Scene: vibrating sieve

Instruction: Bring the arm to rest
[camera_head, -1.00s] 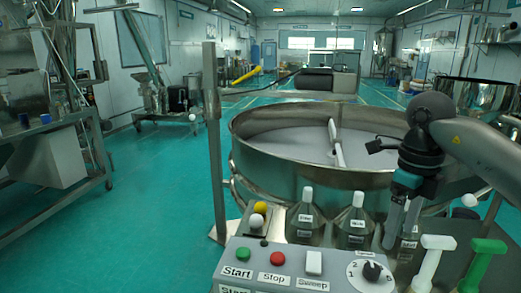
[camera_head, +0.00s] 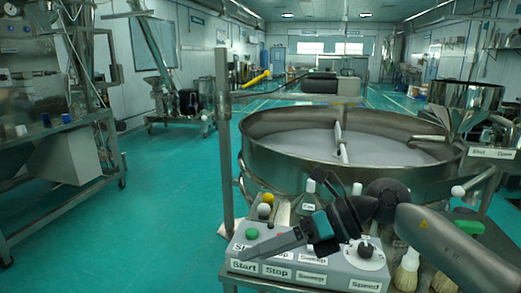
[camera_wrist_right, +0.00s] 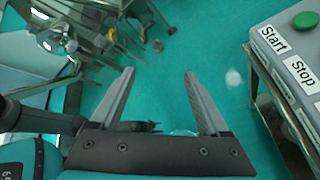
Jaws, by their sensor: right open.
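My right arm comes in from the lower right in the head view. My right gripper (camera_head: 262,246) lies in front of the control panel (camera_head: 345,270), pointing left and slightly down. It covers part of the panel's buttons and labels. In the wrist view the two fingers of my right gripper (camera_wrist_right: 159,74) stand apart with nothing between them, over green floor. The control panel (camera_wrist_right: 292,70) is at the right there, with Start and Stop labels and a green button. My left gripper is in neither view.
The round sieve (camera_head: 290,170) stands behind the panel, with a metal post (camera_head: 223,130) at its left. Brushes (camera_head: 407,268) stand right of the panel below my arm. A steel bench (camera_head: 60,133) is at the left. Green floor (camera_head: 165,200) between is clear.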

